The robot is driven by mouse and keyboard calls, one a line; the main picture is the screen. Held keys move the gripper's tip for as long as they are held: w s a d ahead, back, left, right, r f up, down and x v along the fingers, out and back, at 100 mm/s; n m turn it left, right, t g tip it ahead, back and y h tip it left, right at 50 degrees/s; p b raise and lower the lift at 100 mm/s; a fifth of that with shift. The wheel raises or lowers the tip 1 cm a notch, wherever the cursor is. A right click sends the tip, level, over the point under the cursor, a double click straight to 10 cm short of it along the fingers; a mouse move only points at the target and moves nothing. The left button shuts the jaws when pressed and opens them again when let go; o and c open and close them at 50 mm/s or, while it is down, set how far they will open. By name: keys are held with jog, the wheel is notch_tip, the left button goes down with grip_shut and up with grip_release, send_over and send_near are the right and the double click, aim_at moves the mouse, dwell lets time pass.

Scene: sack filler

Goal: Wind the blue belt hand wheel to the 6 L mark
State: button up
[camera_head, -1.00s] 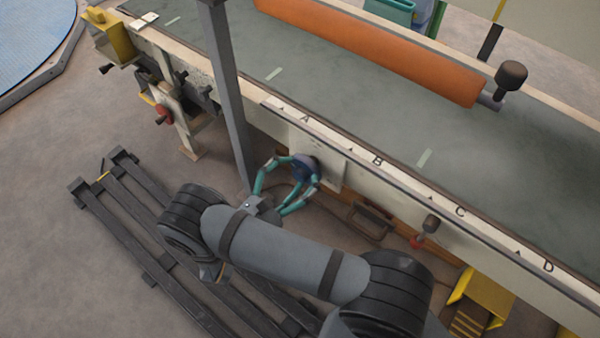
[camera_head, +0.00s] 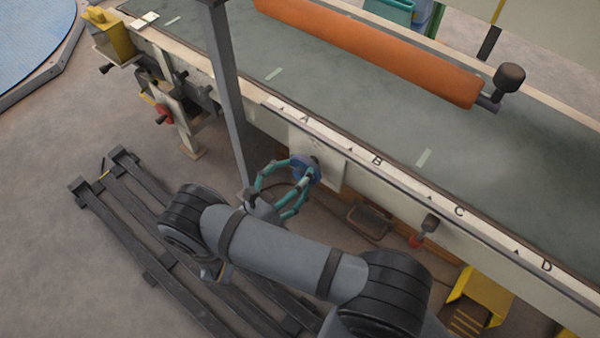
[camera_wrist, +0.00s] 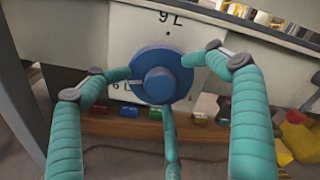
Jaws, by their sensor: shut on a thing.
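The blue hand wheel (camera_wrist: 158,76) has a round hub and sits on a white plate (camera_wrist: 125,35) on the side of the conveyor. It also shows in the head view (camera_head: 306,168), partly behind my fingers. My gripper (camera_wrist: 157,72) has teal jointed fingers set around the wheel's rim, left, right and below, and is shut on it. In the head view my gripper (camera_head: 297,182) reaches the wheel from the lower left. The 9 L mark (camera_wrist: 171,18) is above the wheel. The 6 L mark (camera_wrist: 119,87) is at its lower left, partly hidden by a finger.
A grey post (camera_head: 232,110) stands close to the left of my gripper. The conveyor belt (camera_head: 350,120) runs above, with an orange roller (camera_head: 385,50). A dark slatted rack (camera_head: 150,235) lies on the floor below.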

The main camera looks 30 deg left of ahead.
jog(key=n, duration=0.3)
jog(key=shift+w+d, duration=0.15)
jog(key=shift+w, duration=0.1)
jog(key=o, duration=0.8)
jog(key=c, duration=0.4)
jog(key=shift+o, duration=0.2)
jog(key=shift+s, duration=0.1)
jog(key=v, duration=0.8)
jog(key=shift+s+b, duration=0.35)
jog(key=shift+b, duration=0.05)
jog(key=shift+p+x, duration=0.4)
jog(key=shift+x, duration=2.9)
